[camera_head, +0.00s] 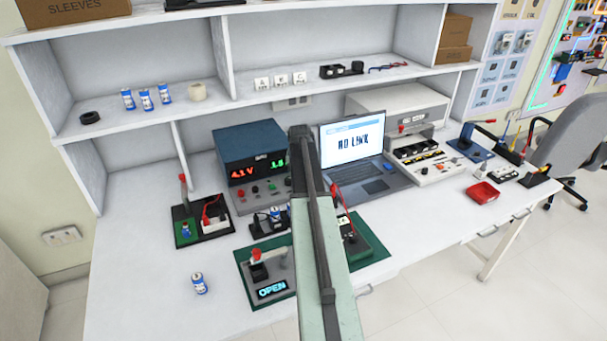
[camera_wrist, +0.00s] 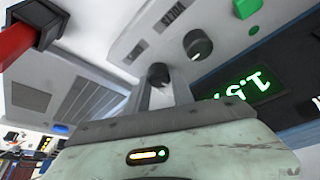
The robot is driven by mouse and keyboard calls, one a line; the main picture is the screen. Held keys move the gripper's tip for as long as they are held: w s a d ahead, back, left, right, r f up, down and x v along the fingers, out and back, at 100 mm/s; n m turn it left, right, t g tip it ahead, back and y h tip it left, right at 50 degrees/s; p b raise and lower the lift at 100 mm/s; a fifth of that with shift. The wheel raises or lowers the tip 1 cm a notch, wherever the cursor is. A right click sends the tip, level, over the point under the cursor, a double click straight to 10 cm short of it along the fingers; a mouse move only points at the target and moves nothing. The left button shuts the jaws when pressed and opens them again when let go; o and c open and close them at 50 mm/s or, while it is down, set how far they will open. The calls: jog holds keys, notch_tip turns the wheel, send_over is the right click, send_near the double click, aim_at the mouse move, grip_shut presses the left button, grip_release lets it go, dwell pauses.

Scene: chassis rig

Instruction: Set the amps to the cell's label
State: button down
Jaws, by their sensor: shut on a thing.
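The blue power supply (camera_head: 249,152) stands at the back of the bench, with red digits reading about 4.1 V and green digits reading about 1.6. In the wrist view its green display (camera_wrist: 245,90) is upside down and partly cut off by my gripper. My gripper (camera_wrist: 162,90) is at the supply's front panel, shut on a dark knob (camera_wrist: 158,73). Another round knob (camera_wrist: 198,45) is beside it, apart from the fingers. A blue and white cell (camera_head: 200,283) stands at the bench's front left; its label is too small to read. My arm hides part of the panel in the head view.
A green board (camera_head: 247,279) with an "OPEN" display lies in front of the supply. A laptop (camera_head: 364,170) showing "NO LINK" stands to the right. A red tray (camera_head: 482,196) is farther right. A red-topped part (camera_wrist: 25,40) is near the gripper at upper left.

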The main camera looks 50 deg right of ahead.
jog(key=shift+w+a+m+g, duration=0.15)
jog(key=shift+m+g, duration=0.25)
jog(key=shift+m, duration=0.8)
jog(key=c, duration=1.1)
grip_release()
jog(key=shift+a, duration=0.1)
jog(key=shift+r, duration=0.1)
jog(key=p+v, duration=0.7)
jog(key=shift+a+r, duration=0.15)
jog(key=shift+r, duration=0.1)
